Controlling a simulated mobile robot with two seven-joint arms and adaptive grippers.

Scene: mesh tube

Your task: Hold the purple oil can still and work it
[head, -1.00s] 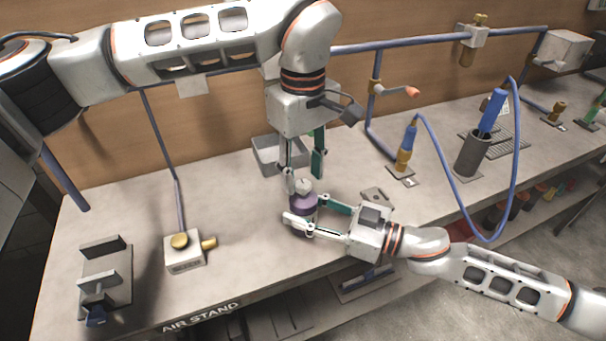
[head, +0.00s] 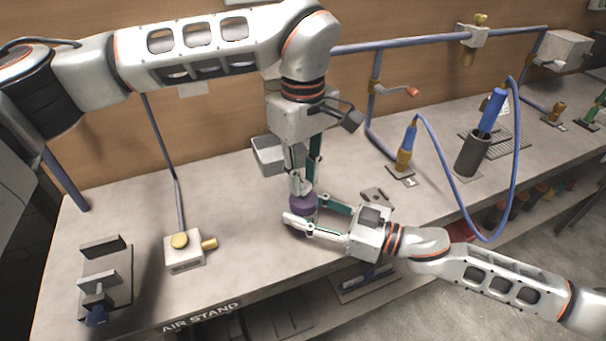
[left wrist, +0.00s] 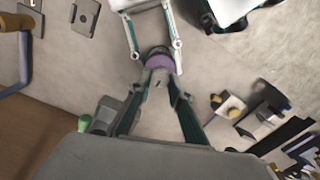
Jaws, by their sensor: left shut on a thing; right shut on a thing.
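The purple oil can (head: 303,204) stands on the workbench near its front edge. My right gripper (head: 301,212) comes in from the right, low down, with its fingers shut on either side of the can's body. My left gripper (head: 302,187) points down from above, its fingers shut on the can's grey top, which they mostly hide. In the left wrist view the can (left wrist: 159,61) shows its purple rim below the left fingertips (left wrist: 157,80), with the right gripper's fingers (left wrist: 154,46) around it.
A grey bin (head: 268,157) stands behind the left gripper. A valve block (head: 186,252) and a bracket plate (head: 106,275) lie to the left. A blue-handled tool with a hose (head: 405,150) and a dark cup (head: 472,155) stand to the right. The bench's front edge is close.

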